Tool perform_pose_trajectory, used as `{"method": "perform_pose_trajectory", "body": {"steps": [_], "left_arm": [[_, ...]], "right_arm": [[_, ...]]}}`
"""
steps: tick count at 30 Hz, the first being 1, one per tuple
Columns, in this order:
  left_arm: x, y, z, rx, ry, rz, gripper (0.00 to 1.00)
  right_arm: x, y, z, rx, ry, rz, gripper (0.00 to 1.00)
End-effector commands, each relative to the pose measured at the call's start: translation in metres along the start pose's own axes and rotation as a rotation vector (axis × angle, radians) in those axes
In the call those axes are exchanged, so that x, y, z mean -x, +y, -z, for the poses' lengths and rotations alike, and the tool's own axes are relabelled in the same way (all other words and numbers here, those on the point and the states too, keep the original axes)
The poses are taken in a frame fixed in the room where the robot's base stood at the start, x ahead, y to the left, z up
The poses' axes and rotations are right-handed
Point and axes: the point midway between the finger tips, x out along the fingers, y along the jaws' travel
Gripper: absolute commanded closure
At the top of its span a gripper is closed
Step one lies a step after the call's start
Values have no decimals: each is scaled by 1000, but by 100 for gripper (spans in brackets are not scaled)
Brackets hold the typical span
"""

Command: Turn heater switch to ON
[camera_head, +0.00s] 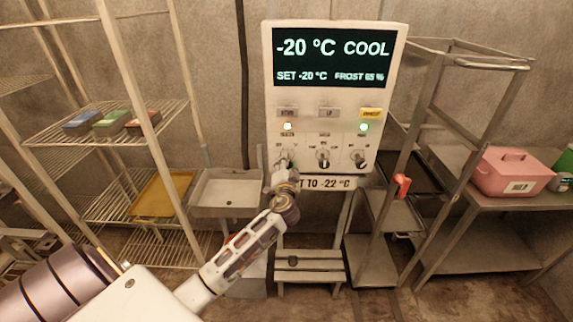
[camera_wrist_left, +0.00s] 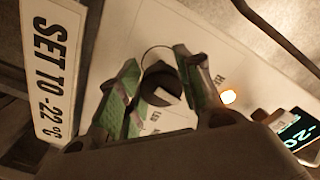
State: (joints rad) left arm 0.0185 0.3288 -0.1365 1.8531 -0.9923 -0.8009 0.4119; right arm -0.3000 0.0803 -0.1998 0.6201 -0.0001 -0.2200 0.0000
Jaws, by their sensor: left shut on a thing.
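A white control panel (camera_head: 311,145) stands upright against the back wall. It carries a row of three dark rotary switches; the small labels around them are too blurred to read, so I cannot tell which is the heater switch. My left gripper (camera_head: 284,168) is at the left switch (camera_head: 286,155) and hides part of it. In the left wrist view the green-padded fingers (camera_wrist_left: 157,94) are shut on that round black switch (camera_wrist_left: 160,76), one on each side. A pale mark shows on the switch. My right gripper is not in view.
The display (camera_head: 333,60) reads -20 °C COOL. An indicator light (camera_head: 288,127) glows above the left switch, and a green one (camera_head: 364,127) at the right. A "-22 °C" sign (camera_head: 335,183) hangs below. Shelves (camera_head: 125,120) stand left, a metal rack (camera_head: 440,120) right.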

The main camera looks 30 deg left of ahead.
Motion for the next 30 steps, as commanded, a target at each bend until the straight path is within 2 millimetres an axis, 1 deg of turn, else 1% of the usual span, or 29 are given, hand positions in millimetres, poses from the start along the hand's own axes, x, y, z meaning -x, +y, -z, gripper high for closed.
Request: {"method": "perform_pose_trajectory", "body": {"steps": [9,15,21,30], "left_arm": [[0,-1,0,-243,-2,-2,88],[0,-1,0,-370,-2,-2,88],[0,-1,0,-449,-1,-2,88],[0,-1,0,-482,-1,-2,88]], "right_arm": [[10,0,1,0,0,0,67],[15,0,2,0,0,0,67],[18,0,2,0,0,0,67],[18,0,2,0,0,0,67]]}}
